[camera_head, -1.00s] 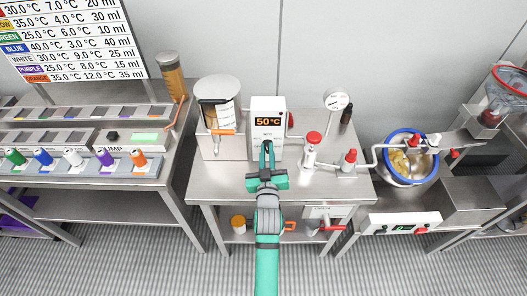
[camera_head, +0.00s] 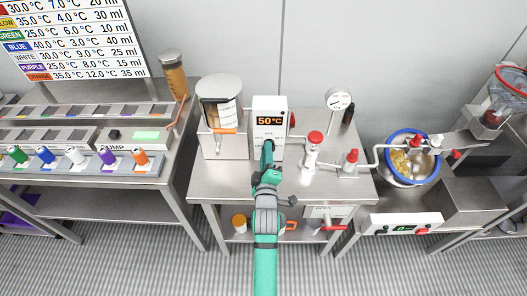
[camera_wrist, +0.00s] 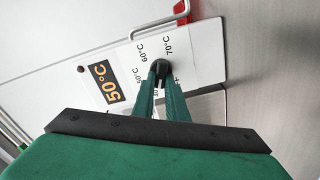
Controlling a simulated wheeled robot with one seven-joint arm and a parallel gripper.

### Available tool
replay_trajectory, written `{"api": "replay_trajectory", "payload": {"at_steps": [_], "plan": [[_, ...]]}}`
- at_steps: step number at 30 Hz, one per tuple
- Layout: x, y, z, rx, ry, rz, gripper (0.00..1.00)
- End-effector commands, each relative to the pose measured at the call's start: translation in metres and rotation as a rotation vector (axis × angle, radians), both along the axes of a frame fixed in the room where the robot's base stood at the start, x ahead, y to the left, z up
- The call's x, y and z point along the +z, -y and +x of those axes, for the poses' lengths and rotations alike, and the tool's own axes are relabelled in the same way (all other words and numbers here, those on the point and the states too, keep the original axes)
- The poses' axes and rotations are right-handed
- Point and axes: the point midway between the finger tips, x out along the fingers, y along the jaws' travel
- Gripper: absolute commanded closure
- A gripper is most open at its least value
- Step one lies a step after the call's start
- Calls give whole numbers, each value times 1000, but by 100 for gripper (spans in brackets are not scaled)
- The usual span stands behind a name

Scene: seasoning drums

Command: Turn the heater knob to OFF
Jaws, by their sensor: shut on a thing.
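The heater is a white box (camera_head: 262,104) on the middle steel table, with an orange 50°C display (camera_head: 269,121). In the wrist view the box appears rotated, with its display (camera_wrist: 107,82) left of the dial. My gripper (camera_head: 268,146) is at the lower front of the box. In the wrist view my green fingers (camera_wrist: 160,76) are closed around the small black knob (camera_wrist: 160,66). Marks of 50, 60 and 70°C show around the knob. The fingers partly cover another mark, and the knob's pointer direction cannot be made out.
A steel tank (camera_head: 220,92) stands just left of the box. Red-capped valves (camera_head: 315,138) and a round gauge (camera_head: 339,99) stand to the right. A blue-rimmed bowl (camera_head: 405,160) is farther right. The table's front strip is mostly clear.

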Motion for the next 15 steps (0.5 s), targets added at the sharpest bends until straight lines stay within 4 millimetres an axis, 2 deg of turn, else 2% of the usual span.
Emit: {"api": "replay_trajectory", "payload": {"at_steps": [15], "plan": [[-3, -2, 1, 1, 5, -487, 100]]}}
